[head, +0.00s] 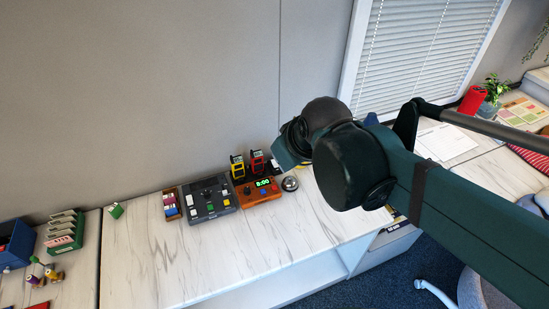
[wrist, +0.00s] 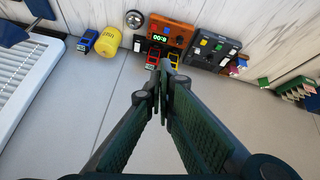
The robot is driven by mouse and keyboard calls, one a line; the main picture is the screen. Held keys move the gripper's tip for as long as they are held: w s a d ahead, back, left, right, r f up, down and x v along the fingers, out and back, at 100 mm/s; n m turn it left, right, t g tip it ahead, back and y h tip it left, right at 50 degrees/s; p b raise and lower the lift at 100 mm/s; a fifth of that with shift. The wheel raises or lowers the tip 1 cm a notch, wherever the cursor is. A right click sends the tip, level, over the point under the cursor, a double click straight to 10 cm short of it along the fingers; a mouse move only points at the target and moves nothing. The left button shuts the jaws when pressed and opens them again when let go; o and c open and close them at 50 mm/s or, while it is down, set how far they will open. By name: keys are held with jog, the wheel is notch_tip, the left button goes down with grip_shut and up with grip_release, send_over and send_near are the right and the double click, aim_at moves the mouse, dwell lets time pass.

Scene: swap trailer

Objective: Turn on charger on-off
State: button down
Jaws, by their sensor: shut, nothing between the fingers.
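No part in view is clearly labelled as the charger or its on-off switch. A yellow-and-black device (head: 237,167) and a red-and-black device (head: 257,162) stand upright at the back of the counter, by the wall. In front are a grey control panel (head: 208,200) with several coloured buttons and an orange box (head: 258,191) with a green digital display. My gripper (wrist: 163,66) is shut and empty. In the wrist view its tips overlap the area of the two devices (wrist: 152,60), below the orange box (wrist: 174,37). Contact cannot be told. In the head view my arm hides the gripper.
A silver bell (head: 290,183) sits right of the orange box. A yellow cylinder (wrist: 107,42) and a blue item (wrist: 87,40) show in the wrist view. A rack of coloured blocks (head: 171,204) is left of the panel. The counter front (head: 200,265) is clear.

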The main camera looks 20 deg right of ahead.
jog(key=w+d+f+n, duration=0.2)
jog(key=w+n, duration=0.2)
jog(key=w, duration=0.4)
jog(key=n+g, duration=0.3)
jog(key=n, duration=0.8)
send_over(274, 161)
jog(key=s, duration=0.6)
notch_tip(274, 161, down, 16)
jog(key=shift+w, duration=0.1)
jog(key=shift+w+b+x, duration=0.1)
jog(key=shift+b+x, duration=0.65)
jog(key=shift+x, duration=2.75)
jog(key=shift+w+b+x, duration=0.15)
jog(key=shift+b+x, duration=0.55)
jog(key=shift+x, duration=2.75)
